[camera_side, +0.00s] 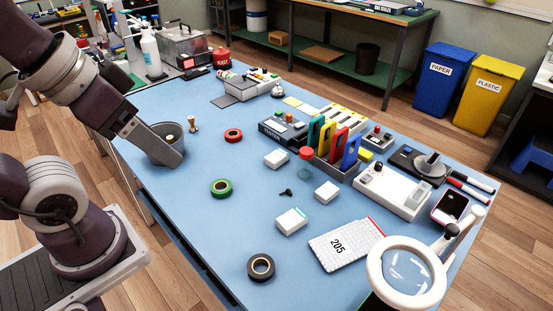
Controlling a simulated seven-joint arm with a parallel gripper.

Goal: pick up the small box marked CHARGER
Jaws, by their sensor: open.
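Three small white boxes lie on the blue table: one near the middle (276,158), one to its lower right (327,193), and one with a teal edge nearer the front (291,220). No lettering is readable on them, so I cannot tell which is marked CHARGER. My gripper (175,160) is at the left side of the table, in front of a dark grey pot (163,133), and partly hides it. It is open, with nothing seen in it, and is well left of all three boxes. The gap between its fingers is hard to see from this side.
Green tape (221,188), red tape (233,135) and black tape (261,267) lie around the boxes. A rack of coloured phones (336,150) is behind. The front left table is clear.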

